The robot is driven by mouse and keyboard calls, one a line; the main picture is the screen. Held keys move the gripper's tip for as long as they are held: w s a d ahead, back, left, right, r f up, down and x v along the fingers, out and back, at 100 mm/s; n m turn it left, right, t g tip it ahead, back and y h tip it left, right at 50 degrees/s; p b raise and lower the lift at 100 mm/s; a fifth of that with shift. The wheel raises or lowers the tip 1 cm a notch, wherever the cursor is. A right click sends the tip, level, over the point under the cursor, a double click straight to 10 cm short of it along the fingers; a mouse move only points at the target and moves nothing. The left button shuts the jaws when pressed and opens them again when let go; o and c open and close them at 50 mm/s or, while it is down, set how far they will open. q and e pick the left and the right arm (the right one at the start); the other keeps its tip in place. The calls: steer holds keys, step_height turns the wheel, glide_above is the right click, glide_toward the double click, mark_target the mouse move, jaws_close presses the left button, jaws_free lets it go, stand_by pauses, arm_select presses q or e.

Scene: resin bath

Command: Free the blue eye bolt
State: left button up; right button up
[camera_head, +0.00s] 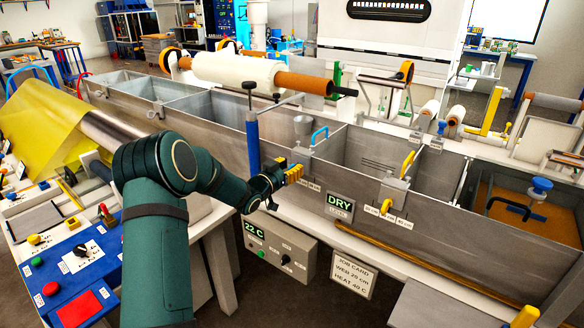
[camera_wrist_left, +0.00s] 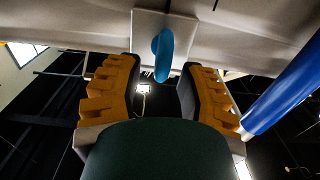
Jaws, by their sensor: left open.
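A light-blue loop (camera_head: 319,135), which looks like the blue eye bolt, stands at the tank's near wall on a grey gate plate. My left gripper (camera_head: 292,174) is just below and left of it, outside the tank's front wall. In the left wrist view, a light-blue loop (camera_wrist_left: 161,55) shows in front of a pale plate (camera_wrist_left: 180,28), in line with the gap between the yellow fingers of my left gripper (camera_wrist_left: 162,75). The fingers are apart and nothing is held between them. Whether they touch the loop I cannot tell. My right gripper is not in view.
A dark-blue post (camera_head: 252,146) stands just left of my left gripper and shows at the right of the wrist view (camera_wrist_left: 287,88). A yellow handle (camera_head: 408,162) and a blue knob (camera_head: 541,186) are further right. A control box (camera_head: 280,246) hangs below.

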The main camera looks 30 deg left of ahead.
arm_select(q)
steer(key=shift+w+d, duration=0.1)
steer(key=shift+w, duration=0.5)
jaws_close()
